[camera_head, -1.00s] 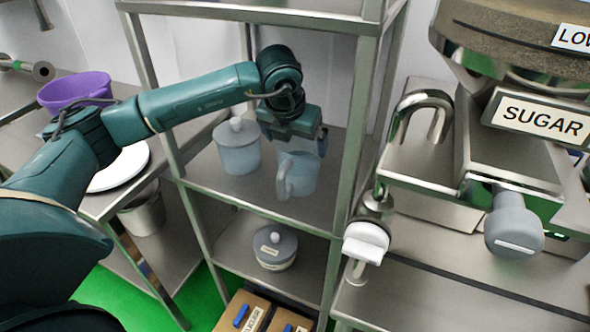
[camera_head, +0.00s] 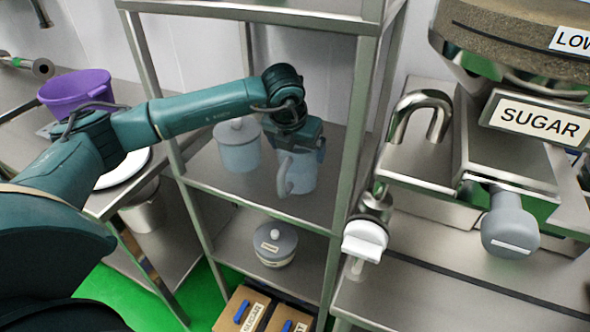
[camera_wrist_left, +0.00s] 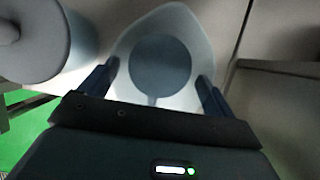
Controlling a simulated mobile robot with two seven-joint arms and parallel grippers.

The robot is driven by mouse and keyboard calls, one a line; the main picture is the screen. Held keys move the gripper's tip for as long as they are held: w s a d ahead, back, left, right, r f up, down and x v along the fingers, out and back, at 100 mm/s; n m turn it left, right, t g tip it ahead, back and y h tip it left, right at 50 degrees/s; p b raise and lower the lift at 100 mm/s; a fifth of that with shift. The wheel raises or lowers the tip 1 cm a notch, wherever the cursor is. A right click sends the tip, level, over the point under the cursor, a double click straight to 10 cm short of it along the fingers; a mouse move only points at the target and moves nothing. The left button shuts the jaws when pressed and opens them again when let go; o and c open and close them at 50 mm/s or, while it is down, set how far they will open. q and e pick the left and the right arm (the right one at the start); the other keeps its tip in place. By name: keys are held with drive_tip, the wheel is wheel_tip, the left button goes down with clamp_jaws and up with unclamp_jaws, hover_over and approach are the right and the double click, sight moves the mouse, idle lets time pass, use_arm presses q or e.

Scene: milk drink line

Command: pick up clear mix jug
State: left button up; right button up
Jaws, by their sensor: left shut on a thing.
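The clear mix jug (camera_head: 300,176) is a pale bluish see-through jug with a handle on its left, on or just above the upper shelf (camera_head: 245,192) of the metal rack. I cannot tell whether its base touches the shelf. My left gripper (camera_head: 302,152) reaches down on it from above. In the left wrist view the jug (camera_wrist_left: 160,62) shows from above with its spout at the far side, and the left gripper's fingers (camera_wrist_left: 157,82) close on both sides of its rim. My right gripper is not in view.
A lidded pale container (camera_head: 238,150) stands left of the jug on the same shelf. A lidded pot (camera_head: 275,245) is on the shelf below. Rack posts (camera_head: 350,130) stand close on the right. A purple bowl (camera_head: 76,90) and the sugar dispenser (camera_head: 540,120) are farther off.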

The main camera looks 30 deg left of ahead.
use_arm(q)
drive_tip(key=c, duration=0.6)
drive_tip(key=shift+r, duration=0.1)
drive_tip(key=shift+c, duration=0.5)
drive_tip(key=shift+w, duration=0.1)
